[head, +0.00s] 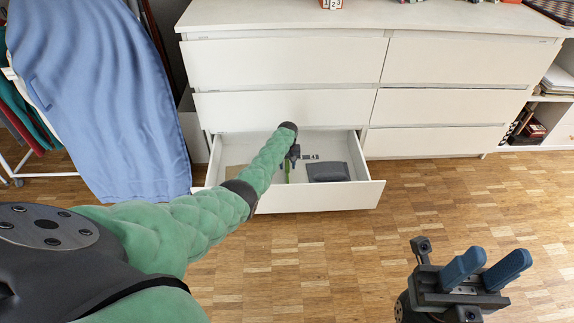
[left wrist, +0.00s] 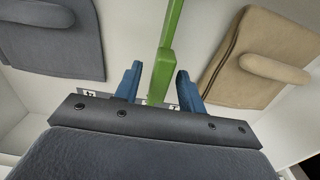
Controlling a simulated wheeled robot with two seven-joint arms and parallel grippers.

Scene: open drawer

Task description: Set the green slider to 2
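The green slider (left wrist: 160,75) is a long green bar with a thicker block at its near end, inside the open drawer (head: 320,197). A bit of it shows in the head view (head: 287,172). My left gripper (left wrist: 158,80) reaches down into the drawer, its two blue fingers apart on either side of the green block. A gap shows at the left finger; contact at the right finger cannot be told. Small number labels (left wrist: 90,92) lie by the fingers, partly hidden by the gripper body. My right gripper (head: 498,258) is open and empty above the floor at lower right.
In the drawer are a dark grey case (head: 328,171) and a tan case (left wrist: 262,55), one on each side of the slider. The white dresser (head: 285,62) stands behind. A blue ironing board (head: 100,95) leans at left. The wooden floor (head: 440,200) is clear at right.

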